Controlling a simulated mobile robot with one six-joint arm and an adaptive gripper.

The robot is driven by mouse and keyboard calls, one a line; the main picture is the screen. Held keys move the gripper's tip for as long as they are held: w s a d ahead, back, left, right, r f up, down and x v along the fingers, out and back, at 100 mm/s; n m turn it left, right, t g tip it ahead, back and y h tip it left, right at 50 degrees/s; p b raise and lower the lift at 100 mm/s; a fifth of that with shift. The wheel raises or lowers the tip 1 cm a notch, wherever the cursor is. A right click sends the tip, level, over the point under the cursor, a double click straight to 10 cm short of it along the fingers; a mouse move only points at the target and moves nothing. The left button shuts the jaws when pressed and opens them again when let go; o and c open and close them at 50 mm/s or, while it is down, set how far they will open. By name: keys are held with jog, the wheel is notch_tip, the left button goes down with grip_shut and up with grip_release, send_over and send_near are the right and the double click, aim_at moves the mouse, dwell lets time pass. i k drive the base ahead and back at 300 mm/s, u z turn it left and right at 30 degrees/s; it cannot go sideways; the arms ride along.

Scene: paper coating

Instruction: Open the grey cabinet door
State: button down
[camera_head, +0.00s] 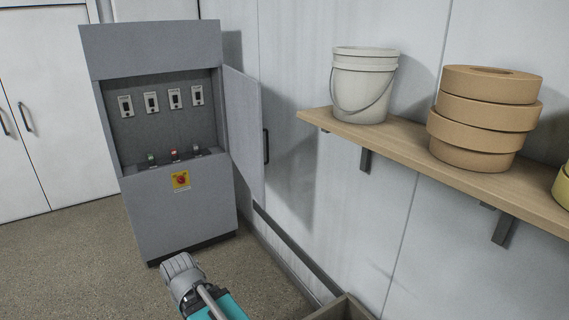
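The grey cabinet (180,215) stands against the wall at the left of the head view. Its door (243,130) stands open, swung out to the right side of the cabinet near the wall. The dark door handle (265,147) is on the door's free edge. The recess behind shows a row of several switches (151,102), with small coloured controls (173,155) on the ledge below. Part of my arm, grey and teal, shows at the bottom, in front of the cabinet. No gripper fingers can be made out, and nothing of mine touches the door.
A wooden wall shelf (390,143) at the right holds a white bucket (362,88) and a stack of several tan rolls (480,120). A box edge (345,308) shows at the bottom. White cupboard doors (50,110) are at far left. The floor (75,265) at left is clear.

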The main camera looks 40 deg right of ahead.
aim_at(243, 94)
jog(key=k, duration=0.35)
jog(key=z, duration=0.2)
jog(key=i, duration=1.75)
jog(key=u, duration=0.3)
jog(key=i, duration=0.7)
jog(key=z, duration=0.3)
jog(key=k, duration=0.1)
jog(key=u, duration=0.2)
